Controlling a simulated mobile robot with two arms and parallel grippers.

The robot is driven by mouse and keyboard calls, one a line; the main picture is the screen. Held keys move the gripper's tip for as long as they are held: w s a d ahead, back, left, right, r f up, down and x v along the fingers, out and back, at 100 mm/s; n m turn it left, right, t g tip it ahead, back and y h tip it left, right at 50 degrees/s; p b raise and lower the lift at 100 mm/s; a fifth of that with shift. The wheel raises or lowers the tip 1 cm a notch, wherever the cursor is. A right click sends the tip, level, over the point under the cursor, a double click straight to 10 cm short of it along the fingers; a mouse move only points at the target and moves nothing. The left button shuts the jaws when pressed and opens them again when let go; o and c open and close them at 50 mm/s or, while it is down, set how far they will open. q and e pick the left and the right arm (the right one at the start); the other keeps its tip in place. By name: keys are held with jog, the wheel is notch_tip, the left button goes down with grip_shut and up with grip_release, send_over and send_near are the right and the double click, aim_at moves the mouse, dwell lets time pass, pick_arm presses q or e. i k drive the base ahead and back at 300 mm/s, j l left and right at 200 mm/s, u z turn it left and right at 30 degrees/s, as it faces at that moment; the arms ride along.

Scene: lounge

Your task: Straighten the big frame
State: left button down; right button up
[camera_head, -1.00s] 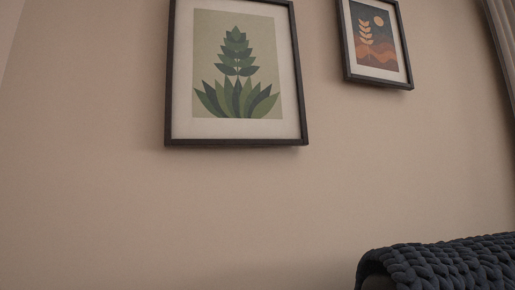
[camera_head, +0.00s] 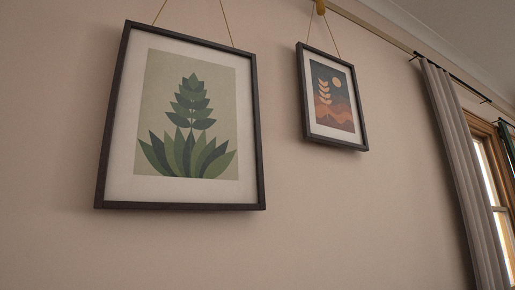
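The big frame (camera_head: 112,130) hangs on the wall at the left of the head view by two cords (camera_head: 227,22). It has a dark border, a pale mat and a green plant print (camera_head: 190,115). Its top edge slopes down to the right, while its bottom edge looks nearly level; the camera looks up at an angle, so I cannot tell how far it is tilted. Neither of my grippers is in view.
A smaller dark frame (camera_head: 363,110) with an orange landscape print hangs to the right, from cords on a brass hook (camera_head: 321,6). A grey curtain (camera_head: 462,170) and a wooden window (camera_head: 495,180) are at the far right. The wall below the frames is bare.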

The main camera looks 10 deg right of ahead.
aim_at(182, 132)
jog(key=i+j+z, duration=0.2)
jog(key=z, duration=0.15)
jog(key=i+j+z, duration=0.5)
jog(key=z, duration=0.15)
jog(key=j+z, duration=0.1)
jog(key=z, duration=0.85)
